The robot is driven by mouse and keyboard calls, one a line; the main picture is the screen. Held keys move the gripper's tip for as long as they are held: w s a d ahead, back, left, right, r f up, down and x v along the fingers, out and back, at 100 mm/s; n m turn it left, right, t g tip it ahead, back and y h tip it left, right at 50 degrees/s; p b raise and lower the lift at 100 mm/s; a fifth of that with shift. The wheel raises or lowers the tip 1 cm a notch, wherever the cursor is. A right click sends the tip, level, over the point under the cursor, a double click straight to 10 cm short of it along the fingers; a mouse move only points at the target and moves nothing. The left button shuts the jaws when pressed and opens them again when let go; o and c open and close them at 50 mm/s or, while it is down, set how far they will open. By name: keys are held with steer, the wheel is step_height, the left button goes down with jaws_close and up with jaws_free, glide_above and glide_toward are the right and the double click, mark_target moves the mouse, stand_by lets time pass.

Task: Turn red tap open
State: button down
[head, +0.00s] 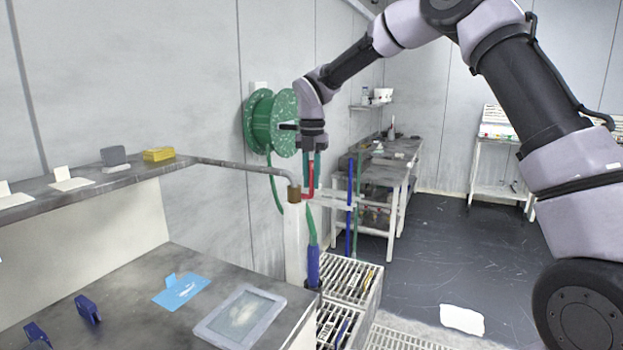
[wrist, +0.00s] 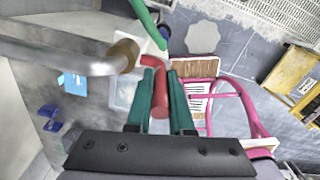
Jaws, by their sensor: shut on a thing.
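The red tap handle (head: 310,178) stands up beside the brass fitting (head: 294,193) at the end of a grey pipe (head: 240,166). My gripper (head: 313,165) points down over the handle from above. In the wrist view the red tap handle (wrist: 160,112) lies between my two green fingers (wrist: 161,92), which are shut on it. The brass fitting (wrist: 124,54) shows just ahead of the fingertips. The lower end of the handle bends toward the fitting and is partly hidden by a finger in the wrist view.
A green hose reel (head: 262,122) hangs on the wall behind my gripper. A blue-ended hose (head: 313,265) hangs below the tap, above slatted grates (head: 352,275). A workbench (head: 225,270) with a framed tray (head: 240,316) is at the front left.

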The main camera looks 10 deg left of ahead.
steer(key=c, duration=0.8)
jaws_free()
step_height(320, 180, up, 11)
steer(key=shift+w+f, duration=0.1)
steer(key=shift+f, duration=0.05)
